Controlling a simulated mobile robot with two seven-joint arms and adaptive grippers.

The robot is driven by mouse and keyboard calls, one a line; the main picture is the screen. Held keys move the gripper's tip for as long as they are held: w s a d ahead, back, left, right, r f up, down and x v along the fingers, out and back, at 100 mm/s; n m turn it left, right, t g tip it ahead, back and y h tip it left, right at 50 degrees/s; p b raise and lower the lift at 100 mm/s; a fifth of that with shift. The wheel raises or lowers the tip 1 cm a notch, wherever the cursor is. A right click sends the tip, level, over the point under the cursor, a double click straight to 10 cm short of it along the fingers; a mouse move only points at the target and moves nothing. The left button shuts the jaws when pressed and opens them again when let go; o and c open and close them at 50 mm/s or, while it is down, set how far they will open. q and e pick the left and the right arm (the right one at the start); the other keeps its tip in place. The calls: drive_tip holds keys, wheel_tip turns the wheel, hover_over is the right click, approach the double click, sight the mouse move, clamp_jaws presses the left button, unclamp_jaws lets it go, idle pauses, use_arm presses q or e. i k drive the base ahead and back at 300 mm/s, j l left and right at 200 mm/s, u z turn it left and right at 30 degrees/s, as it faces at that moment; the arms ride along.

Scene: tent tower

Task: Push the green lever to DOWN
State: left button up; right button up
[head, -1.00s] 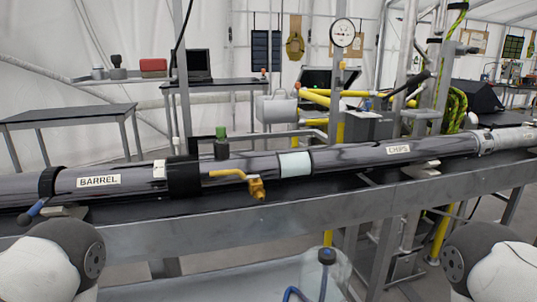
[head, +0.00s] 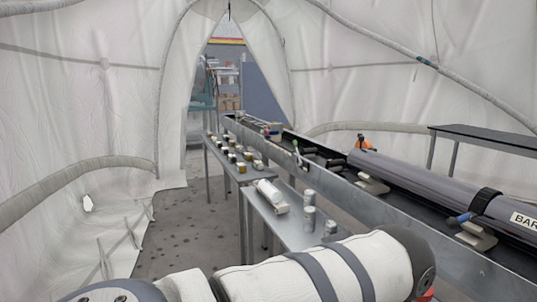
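A small, thin upright piece (head: 295,147) with a hint of green stands on the long metal bench at mid distance. It is too small to tell whether it is the green lever or which way it points. No other green lever shows in the head view. One of my white arms crosses the bottom of the view, but neither gripper is in view.
A dark tube (head: 420,183) lies along the bench (head: 400,225) at the right, with a blue-handled clamp (head: 463,218) beside it. Side tables with silver cans (head: 309,197) and small jars (head: 240,167) stand left of the bench. The grey floor (head: 185,230) at the left is clear.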

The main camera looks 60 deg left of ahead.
sight(294, 142)
drive_tip(key=u, duration=1.85)
drive_tip(key=k+j, duration=0.05)
drive_tip(key=j, duration=0.05)
